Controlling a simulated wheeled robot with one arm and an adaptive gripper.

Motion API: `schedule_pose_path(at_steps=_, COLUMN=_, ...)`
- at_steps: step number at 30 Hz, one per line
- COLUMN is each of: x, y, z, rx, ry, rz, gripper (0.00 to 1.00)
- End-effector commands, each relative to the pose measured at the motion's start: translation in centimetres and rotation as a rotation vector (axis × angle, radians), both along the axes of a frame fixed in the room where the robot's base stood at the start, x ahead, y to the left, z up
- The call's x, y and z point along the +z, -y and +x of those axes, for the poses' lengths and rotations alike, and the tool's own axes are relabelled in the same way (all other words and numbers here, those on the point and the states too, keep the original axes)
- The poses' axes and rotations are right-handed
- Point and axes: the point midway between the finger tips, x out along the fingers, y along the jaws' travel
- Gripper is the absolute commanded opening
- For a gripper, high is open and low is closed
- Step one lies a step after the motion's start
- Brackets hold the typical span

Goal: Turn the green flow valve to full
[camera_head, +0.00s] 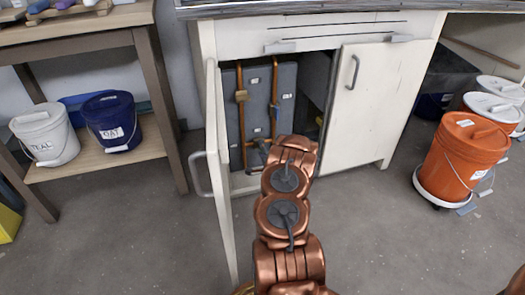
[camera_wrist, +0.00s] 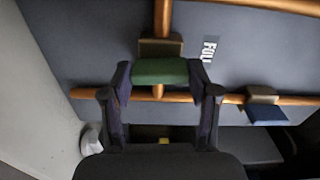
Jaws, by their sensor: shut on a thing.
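The green flow valve (camera_wrist: 160,71) shows in the wrist view as a green handle on a brass body at a copper pipe. The handle lies crosswise in the picture. My gripper (camera_wrist: 163,80) is shut on it, with one finger at each end of the handle. A label reading "FULL" (camera_wrist: 209,50), partly cut off, is on the grey panel just right of the valve. In the head view my gripper (camera_head: 257,147) reaches into the open cabinet. My arm hides most of the valve there.
A blue-handled valve (camera_wrist: 266,112) sits on the crossing pipe to the right. The left cabinet door (camera_head: 222,170) stands open beside my arm; the right door (camera_head: 370,105) is shut. An orange bucket (camera_head: 460,155) stands on a dolly at right. The floor between is clear.

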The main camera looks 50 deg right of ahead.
Motion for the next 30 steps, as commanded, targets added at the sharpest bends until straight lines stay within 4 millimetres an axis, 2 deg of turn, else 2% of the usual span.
schedule_pose_path(at_steps=9, x=-0.16, y=0.21, z=-0.23, rx=-0.006, ry=0.045, rz=0.086, gripper=0.25)
schedule_pose_path(at_steps=23, x=-0.13, y=0.22, z=-0.23, rx=-0.006, ry=0.051, rz=0.098, gripper=0.26)
schedule_pose_path(at_steps=24, x=-0.13, y=0.22, z=-0.23, rx=-0.006, ry=0.051, rz=0.098, gripper=0.61)
schedule_pose_path(at_steps=30, x=-0.08, y=0.09, z=-0.1, rx=-0.003, ry=0.051, rz=0.096, gripper=0.82)
